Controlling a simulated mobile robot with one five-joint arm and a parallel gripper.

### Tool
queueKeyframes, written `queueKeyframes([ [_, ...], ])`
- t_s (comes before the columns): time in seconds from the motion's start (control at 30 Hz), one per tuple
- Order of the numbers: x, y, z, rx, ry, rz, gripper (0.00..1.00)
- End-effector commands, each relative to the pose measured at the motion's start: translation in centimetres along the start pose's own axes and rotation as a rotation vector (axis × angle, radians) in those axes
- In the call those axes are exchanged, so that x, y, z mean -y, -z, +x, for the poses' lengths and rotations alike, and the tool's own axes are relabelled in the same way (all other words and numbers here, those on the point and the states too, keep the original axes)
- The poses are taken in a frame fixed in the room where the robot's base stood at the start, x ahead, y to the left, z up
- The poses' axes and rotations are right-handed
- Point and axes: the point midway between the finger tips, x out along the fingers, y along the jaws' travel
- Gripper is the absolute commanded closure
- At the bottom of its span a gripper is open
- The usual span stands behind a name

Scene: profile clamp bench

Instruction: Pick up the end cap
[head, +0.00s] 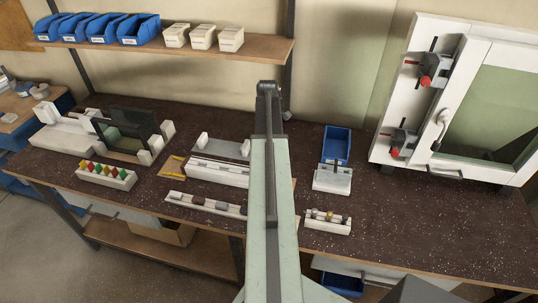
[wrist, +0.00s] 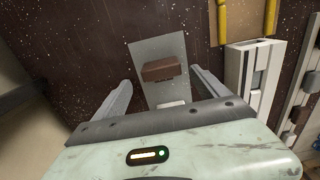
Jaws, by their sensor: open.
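My gripper (wrist: 165,88) is open in the wrist view, with its two grey fingers apart on either side of a grey plate (wrist: 148,48). A brown block (wrist: 160,69) lies on this plate between the fingers, and a small pale piece (wrist: 172,104) is nearer the palm. I cannot tell for certain which piece is the end cap. No piece is seen gripped. In the head view my arm reaches over the bench, and the fingers are hidden. A grey plate (head: 225,148) lies left of the arm, with a pale block at each end.
White rails with small pieces stand beside the plate (wrist: 234,75). Yellow bars (wrist: 224,20) lie beyond. A white rack with coloured pieces (head: 105,181), a blue bin (head: 337,144) and a white clamped frame (head: 405,100) stand on the bench. Its front right (head: 440,225) is clear.

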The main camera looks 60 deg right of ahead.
Motion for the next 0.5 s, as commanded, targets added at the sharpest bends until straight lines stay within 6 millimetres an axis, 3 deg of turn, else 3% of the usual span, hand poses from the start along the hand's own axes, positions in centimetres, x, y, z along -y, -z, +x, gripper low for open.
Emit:
queueKeyframes([
  [0.03,0.2,0.0,1.5,0.0,0.0,0.0,0.16],
  [0.2,0.3,0.0,4.3,0.0,0.0,0.0,0.16],
  [0.47,0.3,0.0,4.2,0.0,0.0,0.001,0.16],
  [0.5,0.3,0.0,4.2,0.0,0.0,0.001,0.22],
])
